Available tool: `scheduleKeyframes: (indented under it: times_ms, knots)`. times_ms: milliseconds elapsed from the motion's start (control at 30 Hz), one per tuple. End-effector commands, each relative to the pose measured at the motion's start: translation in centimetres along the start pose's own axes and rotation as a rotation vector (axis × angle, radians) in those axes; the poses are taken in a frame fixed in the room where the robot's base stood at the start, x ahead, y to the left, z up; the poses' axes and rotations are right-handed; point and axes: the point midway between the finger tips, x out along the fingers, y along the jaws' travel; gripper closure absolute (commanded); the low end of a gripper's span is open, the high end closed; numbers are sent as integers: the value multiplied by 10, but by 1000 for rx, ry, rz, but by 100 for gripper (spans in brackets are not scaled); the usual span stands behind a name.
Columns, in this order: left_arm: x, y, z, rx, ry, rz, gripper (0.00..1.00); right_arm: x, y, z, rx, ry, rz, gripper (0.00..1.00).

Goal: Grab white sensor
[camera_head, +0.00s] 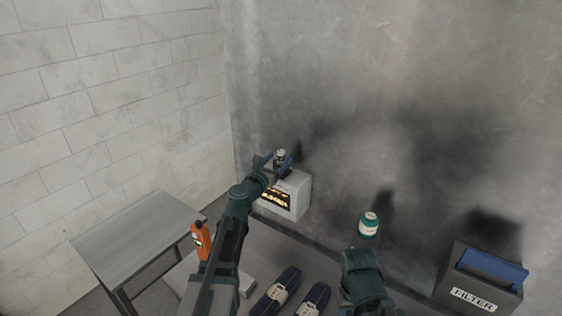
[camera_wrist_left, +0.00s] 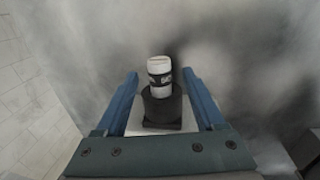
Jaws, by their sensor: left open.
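The white sensor (camera_head: 281,154) is a small white cylinder with a dark label band. It stands upright in a black round holder (camera_wrist_left: 161,104) on top of a light box against the back wall. In the left wrist view the sensor (camera_wrist_left: 160,68) shows between the two blue fingers, with a gap on each side. My left gripper (camera_head: 273,161) is open, reaching toward the sensor with nothing in its grip. My right arm shows at the lower right, but I see no right fingers.
The light box (camera_head: 298,190) has a lit yellow panel. A teal and white canister (camera_head: 369,226) is right of it, and a dark FILTER box (camera_head: 478,292) at far right. A grey table (camera_head: 135,232) and an orange tool (camera_head: 201,240) are left. Two dark labelled packs (camera_head: 276,292) lie in front.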

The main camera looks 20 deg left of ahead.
Motion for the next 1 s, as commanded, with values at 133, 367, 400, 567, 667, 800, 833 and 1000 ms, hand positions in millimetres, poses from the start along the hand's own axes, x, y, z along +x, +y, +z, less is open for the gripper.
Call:
scheduleKeyframes:
  times_ms: [133, 367, 400, 567, 667, 800, 833, 1000]
  knots:
    - [22, 1, 0, 0, 0, -1, 29, 0, 0, 0, 0, 0, 0, 50]
    - [22, 0, 0, 0, 1, 0, 29, 0, 0, 0, 0, 0, 0, 50]
    - [22, 0, 0, 0, 1, 0, 35, 0, 0, 0, 0, 0, 0, 50]
    - [22, 0, 0, 0, 1, 0, 63, 0, 0, 0, 0, 0, 0, 50]
    - [22, 0, 0, 0, 1, 0, 81, 0, 0, 0, 0, 0, 0, 50]
    - [22, 0, 0, 0, 1, 0, 100, 0, 0, 0, 0, 0, 0, 50]
    - [22, 0, 0, 0, 1, 0, 100, 0, 0, 0, 0, 0, 0, 50]
    - [22, 0, 0, 0, 0, 0, 100, 0, 0, 0, 0, 0, 0, 50]
